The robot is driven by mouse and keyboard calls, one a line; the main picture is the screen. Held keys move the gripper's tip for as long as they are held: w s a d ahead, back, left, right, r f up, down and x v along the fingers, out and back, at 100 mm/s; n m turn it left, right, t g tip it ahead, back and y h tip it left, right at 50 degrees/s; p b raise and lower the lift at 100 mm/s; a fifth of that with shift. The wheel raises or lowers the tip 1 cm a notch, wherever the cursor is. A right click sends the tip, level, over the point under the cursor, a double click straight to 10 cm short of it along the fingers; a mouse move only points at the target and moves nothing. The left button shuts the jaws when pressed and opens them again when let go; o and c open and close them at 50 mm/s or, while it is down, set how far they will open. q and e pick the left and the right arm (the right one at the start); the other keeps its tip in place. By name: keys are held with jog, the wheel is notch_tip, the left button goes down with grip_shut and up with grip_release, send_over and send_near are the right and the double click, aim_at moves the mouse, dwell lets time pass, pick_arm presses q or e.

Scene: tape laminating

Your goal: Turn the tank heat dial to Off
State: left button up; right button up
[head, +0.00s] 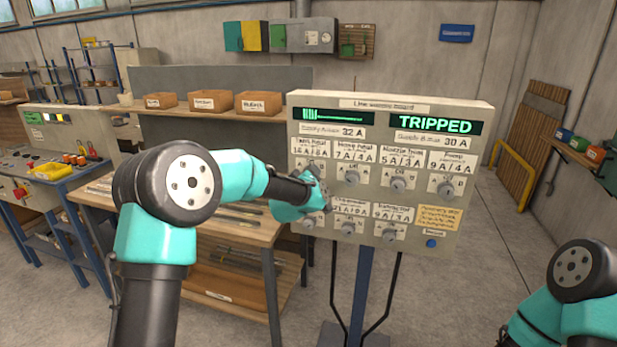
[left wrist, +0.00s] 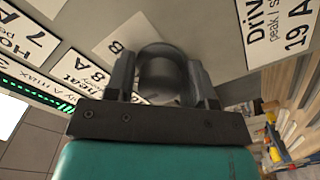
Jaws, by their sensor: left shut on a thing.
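The grey control panel (head: 382,130) stands upright on a post, with two rows of labelled dials. My left gripper (head: 318,186) is at its left column, hiding the tank heat dial in the head view. In the left wrist view the gripper (left wrist: 162,82) is shut on the round grey tank heat dial (left wrist: 160,70), one finger on each side.
The display (head: 434,125) reads TRIPPED. Other dials, such as the pump dial (head: 446,184), sit to the right. A blue button (head: 431,243) is at the lower right. A workbench (head: 235,232) with bins stands behind my left arm.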

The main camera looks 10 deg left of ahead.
pick_arm(q)
jog(key=o, duration=0.8)
jog(key=shift+c, duration=0.2)
jog(key=shift+s, duration=0.15)
jog(key=s, duration=1.7)
jog(key=shift+a, duration=0.45)
jog(key=shift+s, duration=0.1)
